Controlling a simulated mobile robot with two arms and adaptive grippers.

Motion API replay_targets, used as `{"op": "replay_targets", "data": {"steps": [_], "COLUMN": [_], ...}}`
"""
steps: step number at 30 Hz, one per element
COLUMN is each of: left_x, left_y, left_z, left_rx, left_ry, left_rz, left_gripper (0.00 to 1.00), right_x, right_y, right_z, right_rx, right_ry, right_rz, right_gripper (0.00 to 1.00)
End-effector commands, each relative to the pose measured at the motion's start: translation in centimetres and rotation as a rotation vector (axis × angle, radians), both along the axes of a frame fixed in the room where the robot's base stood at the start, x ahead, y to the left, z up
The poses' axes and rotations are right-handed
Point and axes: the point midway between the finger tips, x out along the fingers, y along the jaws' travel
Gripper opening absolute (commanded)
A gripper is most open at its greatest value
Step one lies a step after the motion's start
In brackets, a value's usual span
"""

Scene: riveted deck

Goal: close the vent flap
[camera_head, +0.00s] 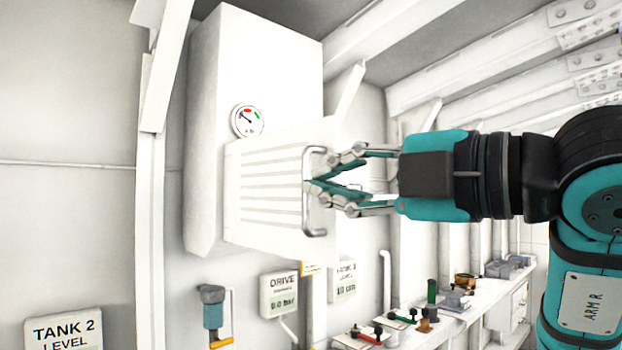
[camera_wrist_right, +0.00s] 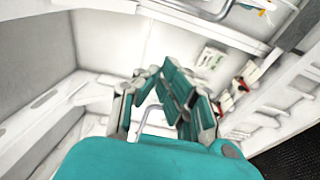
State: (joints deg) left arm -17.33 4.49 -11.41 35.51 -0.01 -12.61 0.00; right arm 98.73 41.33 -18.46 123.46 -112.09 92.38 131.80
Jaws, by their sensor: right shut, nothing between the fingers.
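The vent flap (camera_head: 270,222) is a white slatted panel on a tall white wall box (camera_head: 265,60). Its right edge reaches past the box's right side, so it looks swung out from the box; the exact angle is hard to tell. A grey bar handle (camera_head: 316,225) stands upright near its right edge. My right gripper (camera_head: 308,186) is shut with its fingertips at the handle's middle. Nothing is held between the fingers; whether they touch the bar is unclear. In the right wrist view the handle (camera_wrist_right: 160,111) shows beyond my fingers. My left gripper is not in view.
A round gauge (camera_head: 247,121) sits on the box above the flap. Below are a DRIVE display (camera_head: 279,294), a teal wall device (camera_head: 213,313) and a TANK 2 sign (camera_head: 64,332). A shelf with small valves (camera_head: 402,317) runs along the right wall.

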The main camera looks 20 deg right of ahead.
Motion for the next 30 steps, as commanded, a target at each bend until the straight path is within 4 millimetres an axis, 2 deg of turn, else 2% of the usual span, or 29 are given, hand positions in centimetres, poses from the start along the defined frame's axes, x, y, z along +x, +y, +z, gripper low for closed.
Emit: {"op": "replay_targets", "data": {"steps": [14,18,21,30], "left_x": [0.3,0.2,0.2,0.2], "left_y": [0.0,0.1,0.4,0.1], "left_z": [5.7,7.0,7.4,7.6], "left_rx": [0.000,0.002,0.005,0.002], "left_ry": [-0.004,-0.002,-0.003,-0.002], "left_rz": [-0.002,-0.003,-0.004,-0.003], "left_gripper": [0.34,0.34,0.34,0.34], "right_x": [8.3,8.7,8.9,8.9], "right_y": [4.7,2.4,1.5,0.7], "right_z": [0.4,0.3,0.1,-0.1], "right_rx": [-0.004,-0.004,-0.003,-0.005], "right_ry": [0.008,0.006,0.005,0.002], "right_rz": [0.008,0.001,0.004,0.009], "right_gripper": [0.00,0.00,0.00,0.00]}}
